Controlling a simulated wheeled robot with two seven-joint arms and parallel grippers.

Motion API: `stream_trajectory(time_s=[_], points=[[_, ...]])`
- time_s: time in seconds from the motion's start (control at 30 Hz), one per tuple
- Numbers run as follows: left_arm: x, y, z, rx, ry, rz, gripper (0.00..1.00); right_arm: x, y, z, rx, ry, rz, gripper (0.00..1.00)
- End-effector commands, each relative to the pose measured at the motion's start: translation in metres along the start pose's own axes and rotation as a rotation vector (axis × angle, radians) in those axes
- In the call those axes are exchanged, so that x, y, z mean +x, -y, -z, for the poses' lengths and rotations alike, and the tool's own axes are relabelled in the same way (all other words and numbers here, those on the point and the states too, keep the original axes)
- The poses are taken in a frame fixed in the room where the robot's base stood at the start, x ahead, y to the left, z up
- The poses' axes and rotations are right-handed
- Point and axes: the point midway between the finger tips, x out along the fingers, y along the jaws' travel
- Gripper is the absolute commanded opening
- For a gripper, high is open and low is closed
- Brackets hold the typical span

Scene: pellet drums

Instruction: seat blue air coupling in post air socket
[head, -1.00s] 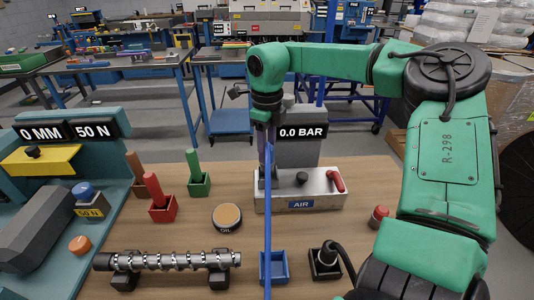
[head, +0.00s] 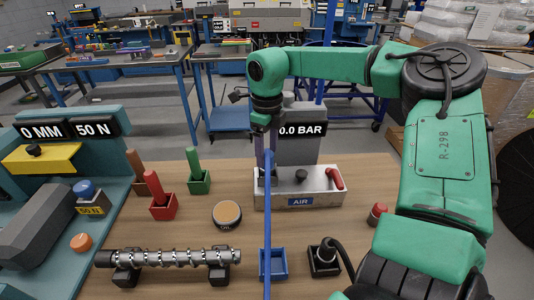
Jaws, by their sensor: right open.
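The post air socket block (head: 325,198) is a silver box labelled AIR, with a red lever and a dark knob on top. A gauge (head: 303,130) behind it reads 0.0 BAR. My right gripper (head: 266,174) points down at the block's left end and is open. A blue hose (head: 267,225) runs from there down the picture, in front of the block. The blue coupling at its upper end is hidden by the gripper and hose, so I cannot tell whether it sits in the socket. My left gripper is not in view.
A blue holder (head: 279,263) and a black holder with a cabled plug (head: 325,258) stand at the front. A camshaft (head: 180,257) lies on supports at left. Red (head: 163,206) and green (head: 199,182) holders and a round tin (head: 227,214) stand left of the block.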

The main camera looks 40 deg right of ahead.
Motion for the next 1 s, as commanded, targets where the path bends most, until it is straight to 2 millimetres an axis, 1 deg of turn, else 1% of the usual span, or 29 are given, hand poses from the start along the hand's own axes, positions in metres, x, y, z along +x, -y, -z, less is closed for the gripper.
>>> stream_trajectory(time_s=[0.07, 0.1, 0.3, 0.4, 0.53, 1.0], points=[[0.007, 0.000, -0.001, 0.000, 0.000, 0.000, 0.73, -0.016, 0.000, -0.001, 0.001, 0.006, 0.004, 0.73], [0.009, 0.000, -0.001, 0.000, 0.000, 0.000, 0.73, -0.027, 0.001, -0.001, 0.001, 0.006, 0.005, 0.73], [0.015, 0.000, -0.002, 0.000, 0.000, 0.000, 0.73, -0.082, 0.000, -0.001, 0.001, 0.004, 0.004, 0.73], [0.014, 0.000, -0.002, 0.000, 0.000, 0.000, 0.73, -0.100, 0.000, 0.000, 0.000, 0.002, 0.002, 0.73], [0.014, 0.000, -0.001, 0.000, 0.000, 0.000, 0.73, -0.109, -0.001, 0.000, -0.001, 0.001, -0.001, 0.73], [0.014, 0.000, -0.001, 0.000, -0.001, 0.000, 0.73, -0.109, -0.001, 0.000, -0.001, 0.001, -0.001, 0.73]])
